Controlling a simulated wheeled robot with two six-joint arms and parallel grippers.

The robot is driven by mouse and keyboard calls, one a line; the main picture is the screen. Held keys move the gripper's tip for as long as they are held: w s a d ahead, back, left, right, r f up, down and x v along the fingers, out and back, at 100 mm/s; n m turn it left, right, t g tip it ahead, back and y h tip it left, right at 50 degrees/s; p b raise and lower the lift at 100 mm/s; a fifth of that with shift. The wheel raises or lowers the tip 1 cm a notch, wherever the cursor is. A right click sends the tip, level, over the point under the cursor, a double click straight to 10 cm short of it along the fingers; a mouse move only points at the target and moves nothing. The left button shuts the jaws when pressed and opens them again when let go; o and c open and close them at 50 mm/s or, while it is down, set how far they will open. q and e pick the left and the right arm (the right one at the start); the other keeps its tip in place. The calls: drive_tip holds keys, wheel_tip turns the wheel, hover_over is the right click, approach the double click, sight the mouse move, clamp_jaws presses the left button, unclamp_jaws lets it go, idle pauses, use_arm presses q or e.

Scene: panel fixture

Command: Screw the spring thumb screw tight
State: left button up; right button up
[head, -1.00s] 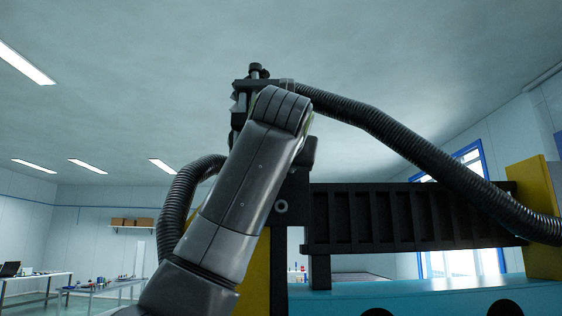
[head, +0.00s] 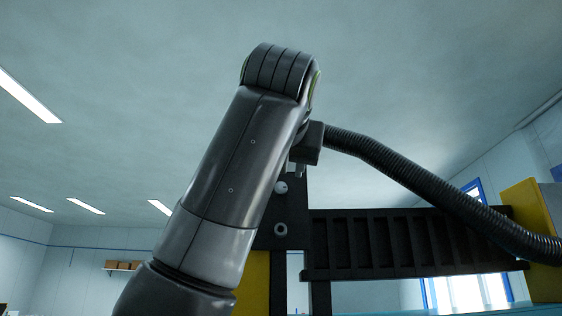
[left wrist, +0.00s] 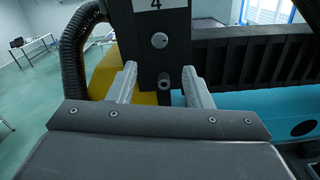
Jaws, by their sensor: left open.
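A black upright post marked "4" (left wrist: 172,8) stands in the left wrist view. It carries a round pale screw head (left wrist: 160,41) and, below that, a short dark cylinder with a hollow end (left wrist: 164,80). I cannot tell for sure which is the spring thumb screw. In the head view the pale head (head: 281,187) and the ring-ended part (head: 280,229) show just right of my left arm. My left gripper (left wrist: 160,82) is open, its pale fingers apart on either side of the lower part in the picture; contact cannot be judged. The head view hides this gripper behind its arm. My right gripper is out of view.
A black ribbed beam (head: 410,243) runs right from the post to a yellow block (head: 532,225). A ribbed hose (head: 420,182) arches over it; another hose (left wrist: 75,50) hangs left of the post. A yellow panel (left wrist: 105,75) and blue surface (left wrist: 260,102) lie behind the fingers.

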use_arm(q)
drive_tip(key=s+b, duration=0.1)
drive_tip(key=s, duration=0.5)
drive_tip(key=shift+s+b, duration=0.4)
